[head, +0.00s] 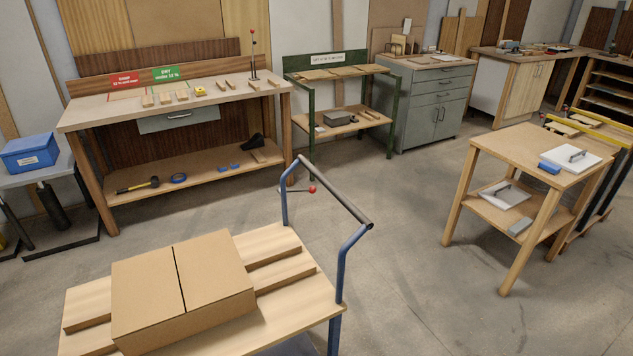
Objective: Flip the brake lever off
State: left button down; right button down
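A trolley with a wooden deck (285,318) and a blue tubular push handle (343,262) stands in the foreground. A short thin lever with a red ball knob (312,189) sits by the far upright of this handle, just below the dark grip bar (335,192). The lever points roughly level to the right. No marking of its on or off position can be read. Neither of my grippers is in view.
A cardboard box (180,280) and wooden boards (290,279) lie on the trolley deck. A workbench (90,114) stands behind, with an upright rod with a red tip (252,55). A small wooden table (505,147) stands at right. Floor right of the trolley is clear.

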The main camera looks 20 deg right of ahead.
aim_at(311, 189)
jog(key=i+l+u, duration=0.15)
jog(key=l, duration=0.7)
jog(key=l+u, duration=0.1)
jog(key=l, duration=0.7)
jog(key=i+l+u, duration=0.15)
jog(key=l, duration=0.75)
